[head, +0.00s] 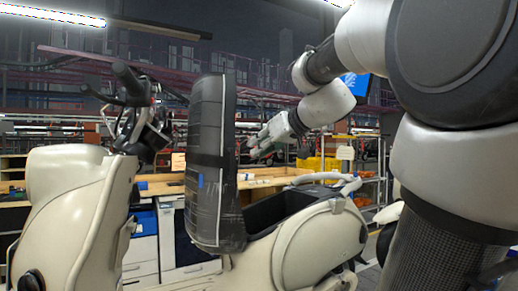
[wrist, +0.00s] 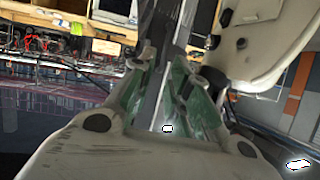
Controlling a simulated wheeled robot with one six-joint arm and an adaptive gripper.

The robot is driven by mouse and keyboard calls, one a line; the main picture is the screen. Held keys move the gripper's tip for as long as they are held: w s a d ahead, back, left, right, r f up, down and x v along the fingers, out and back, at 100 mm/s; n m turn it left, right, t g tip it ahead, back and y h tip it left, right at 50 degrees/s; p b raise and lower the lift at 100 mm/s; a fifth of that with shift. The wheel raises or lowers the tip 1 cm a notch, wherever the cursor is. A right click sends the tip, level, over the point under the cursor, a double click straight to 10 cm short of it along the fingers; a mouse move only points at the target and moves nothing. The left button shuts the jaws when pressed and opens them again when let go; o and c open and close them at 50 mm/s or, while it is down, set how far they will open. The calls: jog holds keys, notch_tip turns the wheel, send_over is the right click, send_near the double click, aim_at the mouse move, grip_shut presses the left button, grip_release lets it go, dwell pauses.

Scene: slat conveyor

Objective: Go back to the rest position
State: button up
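My gripper (head: 258,143) is in the air just right of the raised seat in the head view. My arm comes in from the right.
The scooter's rear body (head: 318,240) with an open dark storage bin (head: 275,212) lies below my gripper. The front shield (head: 70,210) and handlebar (head: 140,115) are at left. Workbenches and shelves stand behind. A cream scooter panel (wrist: 270,40) is close on the right in the wrist view.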

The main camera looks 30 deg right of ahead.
jog(key=s+a+f+g+h, duration=0.1)
jog(key=s+f+g, duration=0.3)
jog(key=s+f, duration=0.5)
jog(key=s+a+f+m+g+h, duration=0.1)
jog(key=s+f+g, duration=0.3)
jog(key=s+f, duration=0.5)
notch_tip(320, 180, down, 8)
jog(key=shift+s+a+r+g, duration=0.25)
jog(key=shift+a+g, duration=0.15)
jog(key=shift+a, duration=0.2)
